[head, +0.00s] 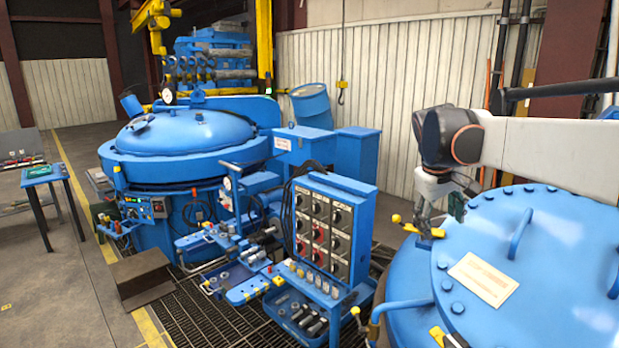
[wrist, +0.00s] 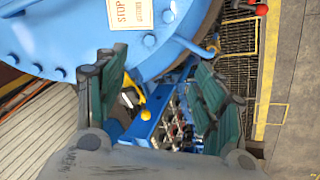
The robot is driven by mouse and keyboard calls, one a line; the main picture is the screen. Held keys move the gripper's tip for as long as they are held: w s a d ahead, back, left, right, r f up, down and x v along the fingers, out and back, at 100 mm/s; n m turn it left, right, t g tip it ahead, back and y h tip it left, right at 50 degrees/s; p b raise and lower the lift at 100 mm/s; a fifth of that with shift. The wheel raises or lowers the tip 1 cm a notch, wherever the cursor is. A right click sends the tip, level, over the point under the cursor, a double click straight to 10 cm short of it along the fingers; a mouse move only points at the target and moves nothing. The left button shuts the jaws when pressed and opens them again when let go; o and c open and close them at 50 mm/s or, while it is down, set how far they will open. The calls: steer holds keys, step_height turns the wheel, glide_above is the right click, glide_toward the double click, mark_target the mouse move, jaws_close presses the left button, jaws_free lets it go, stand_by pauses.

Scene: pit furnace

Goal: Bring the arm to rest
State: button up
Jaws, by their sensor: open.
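My arm reaches in from the right in the head view, its forearm level above the blue lid on the right. My gripper (head: 438,218) hangs down at the left edge of that lid. In the wrist view my gripper (wrist: 163,92) has its two green-padded fingers wide apart. Nothing is held between them. A yellow knob (wrist: 145,115) and blue metalwork show beyond the gap. Whether a fingertip touches the lid or the yellow fitting beside it cannot be told.
The blue bolted lid (head: 545,250) carries a paper label (head: 483,281). A control box with knobs (head: 330,225) stands left of my gripper, above a blue tray of parts (head: 300,312). A large domed furnace (head: 185,130) stands farther left. Open floor lies at far left.

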steer(key=s+a+f+m+t+y+b, duration=0.1)
steer(key=s+a+f+b, duration=0.2)
steer(key=s+f+b, duration=0.3)
steer(key=s+a+f+m+t+y+b, duration=0.1)
steer(key=s+a+f+b, duration=0.2)
steer(key=s+f+b, duration=0.4)
steer(key=s+a+f+m+t+y+b, duration=0.1)
steer(key=s+a+f+b, duration=0.3)
steer(key=s+f, duration=1.2)
step_height(320, 180, down, 3)
steer(key=t+b, duration=0.1)
steer(key=b, duration=0.2)
steer(key=shift+a, duration=0.1)
steer(key=shift+c, duration=0.6)
